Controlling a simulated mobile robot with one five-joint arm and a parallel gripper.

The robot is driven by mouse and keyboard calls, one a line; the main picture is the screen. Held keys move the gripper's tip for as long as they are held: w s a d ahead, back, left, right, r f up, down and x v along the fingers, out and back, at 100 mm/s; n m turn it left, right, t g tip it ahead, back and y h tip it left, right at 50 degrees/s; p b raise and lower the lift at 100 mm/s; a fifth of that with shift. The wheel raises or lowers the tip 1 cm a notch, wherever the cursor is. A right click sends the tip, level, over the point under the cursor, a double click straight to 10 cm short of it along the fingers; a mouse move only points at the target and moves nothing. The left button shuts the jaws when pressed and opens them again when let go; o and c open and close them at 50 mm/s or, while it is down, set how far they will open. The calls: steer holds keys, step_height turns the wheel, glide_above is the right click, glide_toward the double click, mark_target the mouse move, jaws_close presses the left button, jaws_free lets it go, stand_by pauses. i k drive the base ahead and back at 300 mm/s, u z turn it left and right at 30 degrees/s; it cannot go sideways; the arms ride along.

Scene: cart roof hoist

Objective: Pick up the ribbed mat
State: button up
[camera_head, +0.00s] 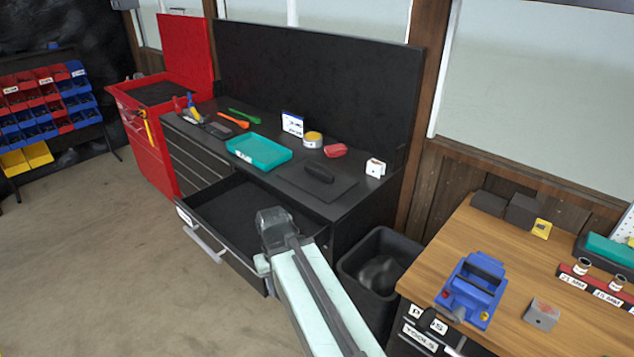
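A thin, dark, flat mat (335,188) lies on the black workbench top, towards its front right. It is the likeliest ribbed mat, but no ribs can be made out at this size. A black, rounded block (319,173) sits on it. My arm reaches in from the bottom, and my gripper (270,220) is over the right part of the open drawer, in front of the bench and lower left of the mat in the picture. The gripper appears apart from the mat. Its fingers are not clear, so its opening cannot be told.
The open black drawer (222,215) juts out from the bench and looks empty. A teal tray (258,163), a yellow tape roll (312,140), a red item (335,150) and a white block (375,167) surround the mat. A black bin (348,262) stands right of the drawer.

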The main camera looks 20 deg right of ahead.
mark_target(326, 184)
steer(key=u, duration=0.25)
steer(key=i, duration=1)
